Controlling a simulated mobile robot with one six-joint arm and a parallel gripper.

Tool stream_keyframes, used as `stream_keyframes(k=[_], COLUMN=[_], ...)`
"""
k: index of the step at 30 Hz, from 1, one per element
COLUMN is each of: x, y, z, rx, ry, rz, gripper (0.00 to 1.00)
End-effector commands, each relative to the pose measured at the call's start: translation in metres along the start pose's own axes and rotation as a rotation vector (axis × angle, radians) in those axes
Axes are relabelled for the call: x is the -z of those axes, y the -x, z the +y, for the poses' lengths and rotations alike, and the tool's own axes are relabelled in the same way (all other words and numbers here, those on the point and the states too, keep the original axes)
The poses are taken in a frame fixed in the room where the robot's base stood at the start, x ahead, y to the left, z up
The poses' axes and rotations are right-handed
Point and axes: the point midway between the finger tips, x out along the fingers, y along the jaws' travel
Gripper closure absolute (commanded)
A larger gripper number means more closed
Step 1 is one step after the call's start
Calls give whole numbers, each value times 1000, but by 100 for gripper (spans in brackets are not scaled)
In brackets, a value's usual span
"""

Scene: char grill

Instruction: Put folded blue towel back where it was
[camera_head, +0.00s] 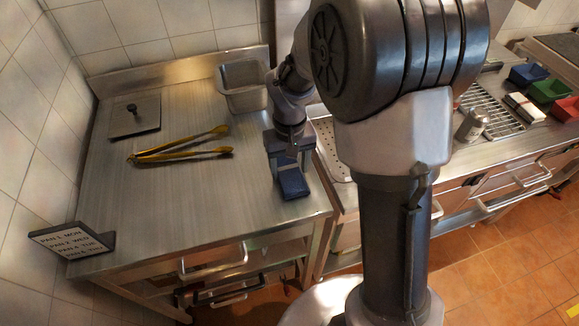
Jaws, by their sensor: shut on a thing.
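The folded blue towel (293,184) is at the right side of the steel table, near its front right corner. My gripper (289,162) is above it, pointing down, and shut on the towel's upper part. The towel's lower end shows below the fingers. I cannot tell whether it touches the table top or hangs just above it. My arm hides part of the area behind.
The steel table (190,195) holds yellow tongs (180,150), a flat lid (135,116), a steel pan (241,86) and a label sign (72,241). Its front middle is clear. On the right counter are a shaker (471,126), a wire rack (492,108) and coloured bins (549,91).

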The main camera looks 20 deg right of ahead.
Motion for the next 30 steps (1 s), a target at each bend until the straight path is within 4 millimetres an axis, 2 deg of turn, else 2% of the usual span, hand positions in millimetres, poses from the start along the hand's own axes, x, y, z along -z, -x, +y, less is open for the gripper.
stream_keyframes(k=[2,3,6,14,17,24,27,30], x=[0,0,0,0,0,1,0,0], y=[-4,-3,-3,-2,9,78,101,115], z=[0,0,0,0,0,0,0,0], rx=[0,0,0,0,0,0,0,0], ry=[0,0,0,0,0,0,-1,0], rz=[-1,-1,-1,0,2,4,3,1], gripper=[77,33,17,17,17,17,17,17])
